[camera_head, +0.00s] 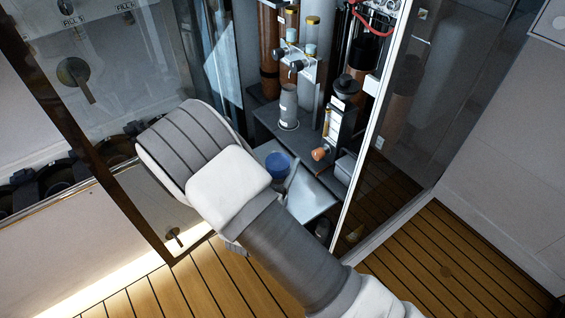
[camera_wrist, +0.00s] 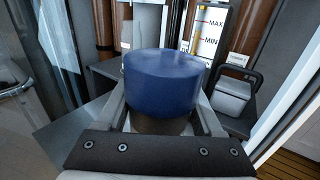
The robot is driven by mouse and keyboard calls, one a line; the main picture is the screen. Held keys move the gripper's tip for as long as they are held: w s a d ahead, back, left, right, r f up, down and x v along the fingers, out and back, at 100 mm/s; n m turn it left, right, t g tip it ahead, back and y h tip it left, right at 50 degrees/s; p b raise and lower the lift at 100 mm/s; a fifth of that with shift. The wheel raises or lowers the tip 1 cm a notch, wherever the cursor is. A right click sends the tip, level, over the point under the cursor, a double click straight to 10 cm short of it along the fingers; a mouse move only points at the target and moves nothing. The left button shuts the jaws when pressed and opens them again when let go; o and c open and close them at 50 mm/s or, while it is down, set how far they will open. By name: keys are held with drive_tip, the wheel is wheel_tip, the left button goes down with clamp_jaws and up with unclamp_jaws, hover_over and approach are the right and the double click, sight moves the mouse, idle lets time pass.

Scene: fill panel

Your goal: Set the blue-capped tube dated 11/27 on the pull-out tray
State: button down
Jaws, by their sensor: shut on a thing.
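A blue-capped tube (camera_wrist: 165,80) is between the fingers of my gripper (camera_wrist: 165,122) in the wrist view, its cap upward and a dark body below it. Its blue cap (camera_head: 277,163) also shows in the head view, just beyond my wrist. My gripper is shut on this tube. No date can be read on it from here. The pull-out tray, a grey flat surface (camera_head: 312,197), lies low in the open cabinet, around and below the tube. My arm hides part of it. I cannot tell whether the tube touches the tray.
A grey container (camera_head: 289,105) stands on a shelf behind. A gauge (camera_wrist: 208,35) marked MAX and MIN is at the back. A grey box with a handle (camera_wrist: 232,95) is at the right. A glass door frame (camera_head: 375,120) borders the cabinet's right side.

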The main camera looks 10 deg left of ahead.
drive_tip(key=shift+c, duration=0.2)
unclamp_jaws()
drive_tip(key=shift+r, duration=0.1)
drive_tip(key=s+a+p, duration=0.1)
drive_tip(key=s+p, duration=0.1)
drive_tip(key=s, duration=1)
drive_tip(key=shift+a, duration=0.4)
